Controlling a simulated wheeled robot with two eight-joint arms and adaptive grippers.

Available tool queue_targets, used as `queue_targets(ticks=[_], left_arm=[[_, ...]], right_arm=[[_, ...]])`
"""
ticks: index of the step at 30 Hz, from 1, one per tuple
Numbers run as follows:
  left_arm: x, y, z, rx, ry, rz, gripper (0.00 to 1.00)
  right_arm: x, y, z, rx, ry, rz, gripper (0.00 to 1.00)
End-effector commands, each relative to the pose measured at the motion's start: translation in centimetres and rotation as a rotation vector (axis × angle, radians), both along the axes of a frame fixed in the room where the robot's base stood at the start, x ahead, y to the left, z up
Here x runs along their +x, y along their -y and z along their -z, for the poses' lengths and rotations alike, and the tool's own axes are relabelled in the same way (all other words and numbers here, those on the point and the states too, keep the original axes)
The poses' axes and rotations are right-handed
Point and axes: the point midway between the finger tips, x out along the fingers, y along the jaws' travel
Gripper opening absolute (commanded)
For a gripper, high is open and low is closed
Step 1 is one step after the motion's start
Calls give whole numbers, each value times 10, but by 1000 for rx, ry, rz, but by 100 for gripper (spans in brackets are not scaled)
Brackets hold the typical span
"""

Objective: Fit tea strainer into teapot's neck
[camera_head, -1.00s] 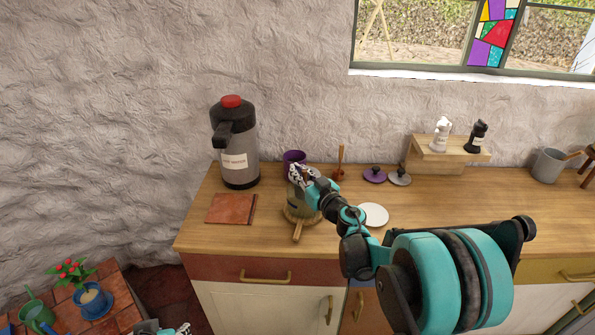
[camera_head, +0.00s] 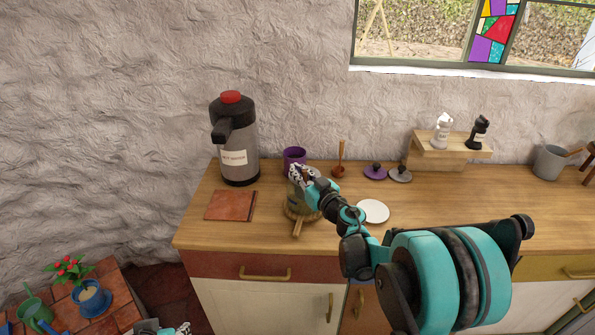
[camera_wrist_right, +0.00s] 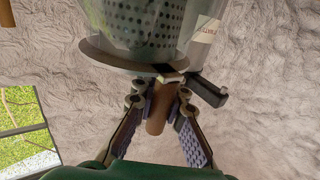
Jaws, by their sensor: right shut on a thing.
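The teapot (camera_head: 297,197) stands on the counter, olive and see-through, on a round wooden stand with a handle. My right gripper (camera_head: 302,175) is over its top and hides much of the neck. In the right wrist view my right gripper (camera_wrist_right: 160,112) is shut on the brown handle of the tea strainer (camera_wrist_right: 145,22). The strainer's perforated wall shows through what looks like clear glass, with its flat rim beside the fingers. I cannot tell whether the rim rests on the neck. Only a bit of my left gripper (camera_head: 180,329) shows at the bottom edge.
A hot water dispenser (camera_head: 237,145) stands behind left, near a purple cup (camera_head: 293,157). A red-brown tile (camera_head: 230,206) lies left of the teapot. A white saucer (camera_head: 373,211) and two lids (camera_head: 375,171) lie to the right.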

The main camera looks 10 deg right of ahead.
Motion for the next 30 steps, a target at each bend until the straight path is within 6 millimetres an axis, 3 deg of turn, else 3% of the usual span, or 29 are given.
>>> queue_targets(ticks=[24,27,28,30], left_arm=[[0,0,3,0,0,0,40],[0,0,3,0,0,0,40],[0,0,3,0,0,0,40],[0,0,3,0,0,0,40]], right_arm=[[0,0,4,0,0,0,0],[0,0,4,0,0,0,30],[0,0,4,0,0,0,35],[0,0,4,0,0,0,35]])
